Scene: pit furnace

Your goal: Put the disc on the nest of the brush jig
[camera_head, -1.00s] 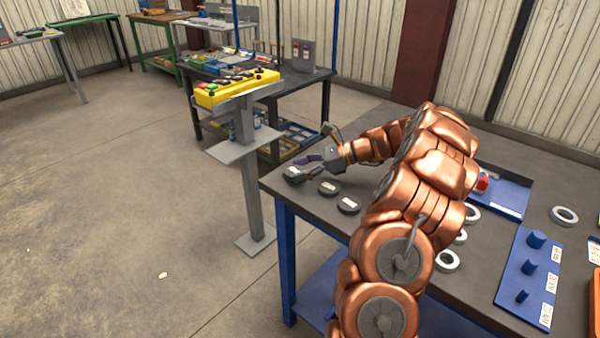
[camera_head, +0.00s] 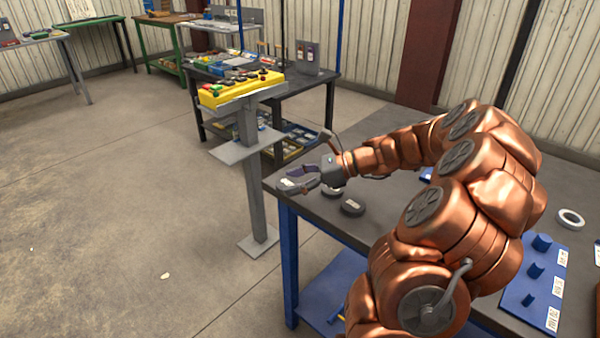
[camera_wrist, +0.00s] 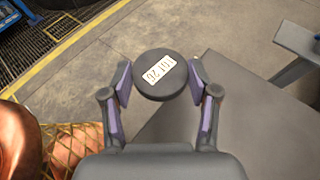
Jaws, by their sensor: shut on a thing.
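A dark round disc (camera_wrist: 160,75) with a white printed label sits between the two fingers of my gripper (camera_wrist: 160,82) in the wrist view. The fingers' purple pads press on its opposite sides, so the gripper is shut on it. In the head view my gripper (camera_head: 302,180) is at the near left corner of the dark-topped table (camera_head: 385,222). The held disc (camera_head: 289,185) shows only small there, and its height above the top is hard to tell. I cannot pick out the brush jig or its nest with certainty; my arm hides part of the table.
Another labelled dark disc (camera_head: 353,208) lies on the table, with one more (camera_head: 331,191) partly hidden behind my gripper. A blue board (camera_head: 540,270) with pegs and a pale ring (camera_head: 570,219) are at the right. A yellow control box (camera_head: 240,88) stands on a post beyond the table corner.

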